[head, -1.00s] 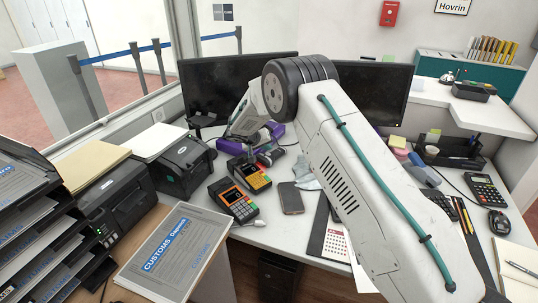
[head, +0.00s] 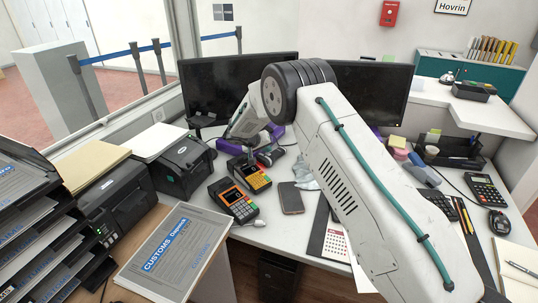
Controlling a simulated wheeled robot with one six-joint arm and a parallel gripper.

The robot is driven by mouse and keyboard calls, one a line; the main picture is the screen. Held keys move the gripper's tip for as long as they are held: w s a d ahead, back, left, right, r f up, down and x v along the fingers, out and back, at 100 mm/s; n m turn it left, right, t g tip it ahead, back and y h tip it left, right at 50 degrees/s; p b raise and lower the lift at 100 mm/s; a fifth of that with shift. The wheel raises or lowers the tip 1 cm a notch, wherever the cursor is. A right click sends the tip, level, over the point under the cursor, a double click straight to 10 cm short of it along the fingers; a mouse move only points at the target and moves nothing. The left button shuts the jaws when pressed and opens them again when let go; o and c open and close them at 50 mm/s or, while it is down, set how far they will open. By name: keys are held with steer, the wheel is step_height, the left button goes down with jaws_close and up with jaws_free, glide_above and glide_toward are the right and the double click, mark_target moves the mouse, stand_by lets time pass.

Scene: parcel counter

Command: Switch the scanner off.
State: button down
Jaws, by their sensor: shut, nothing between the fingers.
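Two hand-held devices with orange-framed screens and keypads lie on the counter in the head view: the nearer device (head: 236,199) and the farther device (head: 251,176). I cannot tell whether either is the scanner, and no switch can be made out. My gripper (head: 264,152) is shut and empty, low over the counter behind the farther device. It is small and dark here, and I cannot tell whether it touches anything. A purple object (head: 229,147) lies beside it on the left. My forearm hides part of the counter's middle.
A phone (head: 291,198) lies right of the devices. A black printer (head: 183,165) stands left, and a customs paper stack (head: 174,250) in front. Monitors (head: 228,88) stand behind. A calculator (head: 484,188) is at right.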

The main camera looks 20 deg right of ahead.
steer(key=shift+f, duration=0.4)
steer(key=shift+r, duration=0.1)
stand_by(0.3)
steer(key=shift+r, duration=0.8)
step_height(320, 180, up, 6)
stand_by(0.4)
